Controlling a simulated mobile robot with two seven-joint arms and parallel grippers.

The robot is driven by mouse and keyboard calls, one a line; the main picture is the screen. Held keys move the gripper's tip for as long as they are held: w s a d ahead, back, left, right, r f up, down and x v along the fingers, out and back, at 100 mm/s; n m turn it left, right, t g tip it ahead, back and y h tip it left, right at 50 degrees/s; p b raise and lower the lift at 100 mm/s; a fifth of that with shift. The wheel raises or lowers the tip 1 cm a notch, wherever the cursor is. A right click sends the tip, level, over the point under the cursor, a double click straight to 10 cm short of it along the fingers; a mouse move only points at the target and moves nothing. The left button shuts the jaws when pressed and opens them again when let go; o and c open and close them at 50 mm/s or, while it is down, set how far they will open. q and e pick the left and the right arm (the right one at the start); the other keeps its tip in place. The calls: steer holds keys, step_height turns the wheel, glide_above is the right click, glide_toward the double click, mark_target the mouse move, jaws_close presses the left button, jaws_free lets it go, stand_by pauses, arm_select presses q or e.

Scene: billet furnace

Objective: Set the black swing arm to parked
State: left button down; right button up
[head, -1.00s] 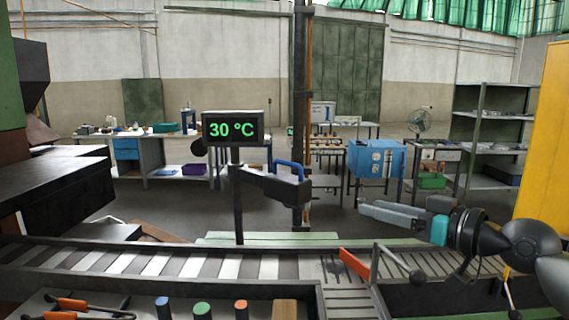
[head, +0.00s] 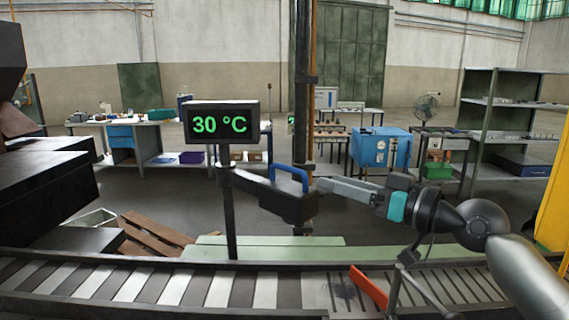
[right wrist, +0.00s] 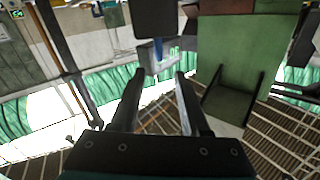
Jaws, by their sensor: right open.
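The black swing arm (head: 262,194) reaches out to the right from a dark post below the 30 °C display (head: 222,122). A blue handle (head: 292,170) stands on its outer end. My right gripper (head: 322,185) is close to the right of that end, pointing left; it does not appear to hold the handle. In the right wrist view, my right gripper (right wrist: 158,76) has its two fingers apart with nothing clamped between them. A dark block (right wrist: 155,18) with a blue piece shows just beyond the fingertips. My left gripper is not in view.
A roller conveyor (head: 150,287) runs along the front, with a red lever (head: 369,288) at its right part. A tall dark pillar (head: 303,80) stands behind the swing arm. A blue box (head: 380,148), tables and shelves stand farther back.

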mark_target(284, 168)
steer(key=p+x, duration=0.1)
steer(key=x, duration=0.4)
steer(key=shift+w+a+r, duration=0.1)
steer(key=shift+r, duration=0.05)
steer(key=x, duration=0.6)
steer(key=shift+w+p, duration=0.2)
steer(key=shift+p, duration=0.2)
steer(key=shift+x, duration=0.8)
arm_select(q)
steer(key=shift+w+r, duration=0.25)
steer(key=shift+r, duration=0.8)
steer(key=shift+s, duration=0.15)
arm_select(e)
steer(key=shift+c, duration=0.3)
jaws_close()
steer(key=shift+f, duration=0.2)
